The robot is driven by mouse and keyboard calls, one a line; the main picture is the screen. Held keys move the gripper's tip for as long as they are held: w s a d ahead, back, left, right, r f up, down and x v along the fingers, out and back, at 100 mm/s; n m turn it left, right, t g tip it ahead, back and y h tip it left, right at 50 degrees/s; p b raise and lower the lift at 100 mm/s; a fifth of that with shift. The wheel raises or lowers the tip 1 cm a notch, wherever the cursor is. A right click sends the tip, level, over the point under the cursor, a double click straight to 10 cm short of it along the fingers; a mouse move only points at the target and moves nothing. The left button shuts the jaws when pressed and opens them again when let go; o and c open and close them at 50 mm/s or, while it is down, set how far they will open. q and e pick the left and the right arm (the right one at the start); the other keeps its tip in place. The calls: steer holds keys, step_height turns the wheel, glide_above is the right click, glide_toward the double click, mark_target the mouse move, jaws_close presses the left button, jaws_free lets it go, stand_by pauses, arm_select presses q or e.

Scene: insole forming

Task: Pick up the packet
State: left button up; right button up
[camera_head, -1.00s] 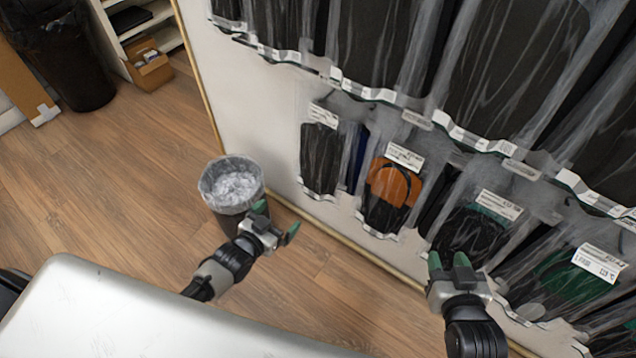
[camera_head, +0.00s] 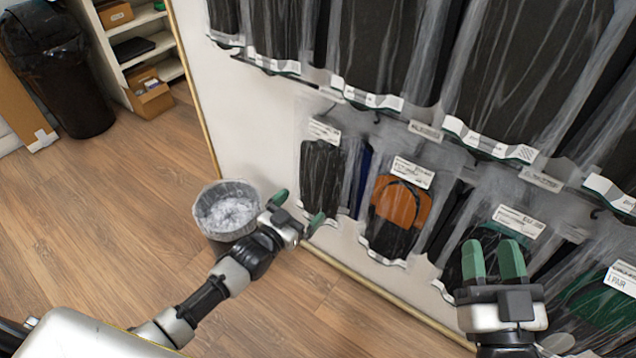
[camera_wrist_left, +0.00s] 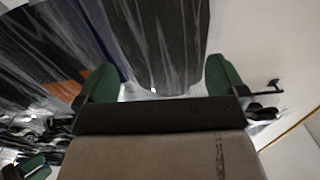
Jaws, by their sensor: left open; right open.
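Several clear packets hang on the white wall, and I cannot tell which one is meant. In the head view, the lower row has a dark packet (camera_head: 321,178) at its left end and an orange-and-black packet (camera_head: 398,208) to its right. My left gripper (camera_head: 297,209) is open and empty, below and left of the dark packet. In the left wrist view, a dark packet (camera_wrist_left: 160,40) hangs beyond and between its open green fingers (camera_wrist_left: 160,80), apparently untouched. My right gripper (camera_head: 492,260) is open and empty, in front of a green-and-black packet (camera_head: 460,250).
An upper row of larger black packets (camera_head: 385,50) hangs above. A lined waste bin (camera_head: 228,212) stands on the floor behind my left arm. A black bin (camera_head: 60,75) and a shelf with boxes (camera_head: 148,95) are at the back left. The wooden floor between is clear.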

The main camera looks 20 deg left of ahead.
mark_target(313, 191)
arm_select(q)
steer(key=b+x, duration=0.1)
steer(key=x, duration=0.3)
steer(key=shift+a+f+b, duration=0.1)
steer(key=shift+a+b, duration=0.1)
steer(key=shift+b, duration=0.2)
steer(key=shift+w+d, duration=0.15)
steer(key=shift+w, duration=0.35)
steer(key=c, duration=0.8)
arm_select(e)
steer(key=s+r+t+y, duration=0.2)
steer(key=s+r+t, duration=0.1)
steer(key=r+t, duration=0.2)
steer(key=shift+s+t, duration=0.3)
steer(key=shift+s, duration=0.05)
arm_select(q)
steer(key=shift+r, duration=0.2)
